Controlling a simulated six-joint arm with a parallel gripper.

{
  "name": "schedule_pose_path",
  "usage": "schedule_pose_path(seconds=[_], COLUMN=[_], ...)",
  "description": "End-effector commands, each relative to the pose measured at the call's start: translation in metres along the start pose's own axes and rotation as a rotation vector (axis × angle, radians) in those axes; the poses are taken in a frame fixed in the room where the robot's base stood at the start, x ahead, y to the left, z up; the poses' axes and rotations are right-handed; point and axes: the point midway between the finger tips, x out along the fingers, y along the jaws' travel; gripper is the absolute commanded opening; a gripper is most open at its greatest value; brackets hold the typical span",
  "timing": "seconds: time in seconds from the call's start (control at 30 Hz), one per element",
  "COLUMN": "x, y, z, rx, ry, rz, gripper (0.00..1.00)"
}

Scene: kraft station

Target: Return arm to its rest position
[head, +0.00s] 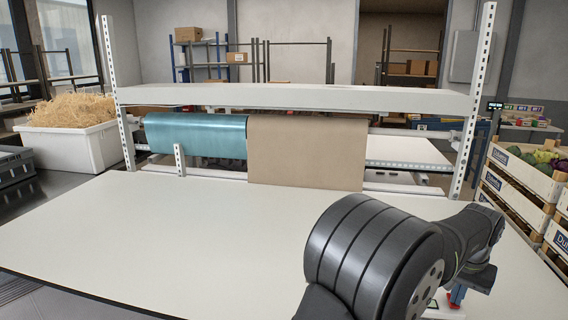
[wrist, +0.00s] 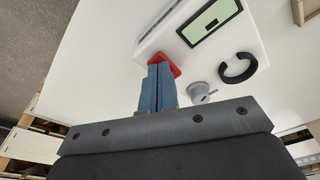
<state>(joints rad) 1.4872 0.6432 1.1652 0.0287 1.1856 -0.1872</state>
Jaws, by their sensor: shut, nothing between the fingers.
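My gripper (wrist: 159,70) has two blue fingers pressed together, with nothing between them. In the head view my gripper (head: 457,292) shows low at the right, partly hidden by my dark arm. A white device (wrist: 217,57) with a green display lies beyond the fingers in the wrist view. A red part (wrist: 173,67) shows right behind the fingertips; I cannot tell whether they touch it. A grey round knob (wrist: 198,91) and a black open ring (wrist: 238,69) are beside the fingers to the right.
The white table (head: 170,235) is clear at left and centre. A shelf frame (head: 290,97) stands at its back, with a teal roll (head: 195,136) and a brown paper roll (head: 307,152). Crates (head: 520,190) stand at the right, a straw-filled white bin (head: 75,145) at the left.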

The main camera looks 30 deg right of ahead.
Motion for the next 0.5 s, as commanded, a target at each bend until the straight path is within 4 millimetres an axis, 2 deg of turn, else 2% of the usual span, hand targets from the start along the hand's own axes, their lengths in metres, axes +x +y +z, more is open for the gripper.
schedule_pose_path(seconds=[0.1, 0.4, 0.5], x=[-0.027, -0.086, -0.103], y=[0.0, 0.0, -0.006], z=[-0.005, -0.013, -0.009], rx=[0.0, 0.0, -0.099], ry=[0.004, 0.003, 0.014], rz=[0.001, 0.001, 0.02], gripper=[0.0, 0.0, 0.0])
